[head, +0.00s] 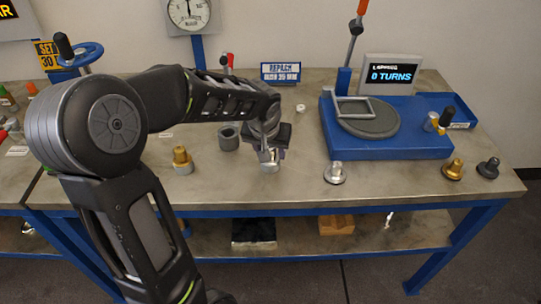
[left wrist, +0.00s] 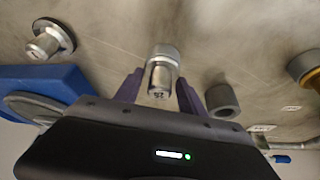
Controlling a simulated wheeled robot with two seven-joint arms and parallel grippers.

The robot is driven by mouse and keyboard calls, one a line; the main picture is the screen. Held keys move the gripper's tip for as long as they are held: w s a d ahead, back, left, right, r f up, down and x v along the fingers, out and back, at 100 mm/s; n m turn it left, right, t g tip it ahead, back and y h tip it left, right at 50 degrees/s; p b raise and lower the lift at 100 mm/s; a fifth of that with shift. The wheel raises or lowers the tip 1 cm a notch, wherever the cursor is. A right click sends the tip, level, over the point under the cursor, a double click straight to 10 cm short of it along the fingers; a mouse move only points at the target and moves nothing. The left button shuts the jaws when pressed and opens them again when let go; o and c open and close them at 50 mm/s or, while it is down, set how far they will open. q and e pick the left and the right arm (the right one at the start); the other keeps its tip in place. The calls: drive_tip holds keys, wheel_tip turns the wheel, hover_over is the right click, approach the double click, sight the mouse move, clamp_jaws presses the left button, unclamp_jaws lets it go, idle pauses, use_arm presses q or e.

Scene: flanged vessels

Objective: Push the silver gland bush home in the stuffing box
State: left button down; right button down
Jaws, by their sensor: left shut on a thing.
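My left gripper (head: 268,153) reaches down over the middle of the bench. In the left wrist view its two purple fingers (left wrist: 158,92) are shut on the silver gland bush (left wrist: 161,76), one on each side. The bush stands on or in a wider pale ring, which I take for the stuffing box (left wrist: 164,51); how deep it sits I cannot tell. In the head view the pale ring (head: 269,167) shows below the fingers, and the bush is mostly hidden by them. My right gripper is not in view.
A grey hollow cylinder (head: 228,138) and a brass piece (head: 181,156) on a pale ring stand to the left. A silver flanged piece (head: 335,173) stands to the right. A blue machine (head: 375,147) stands at the back right. Bare bench lies in front.

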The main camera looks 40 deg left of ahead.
use_arm(q)
wheel_tip(320, 180, up, 10)
drive_tip(key=shift+r, duration=0.1)
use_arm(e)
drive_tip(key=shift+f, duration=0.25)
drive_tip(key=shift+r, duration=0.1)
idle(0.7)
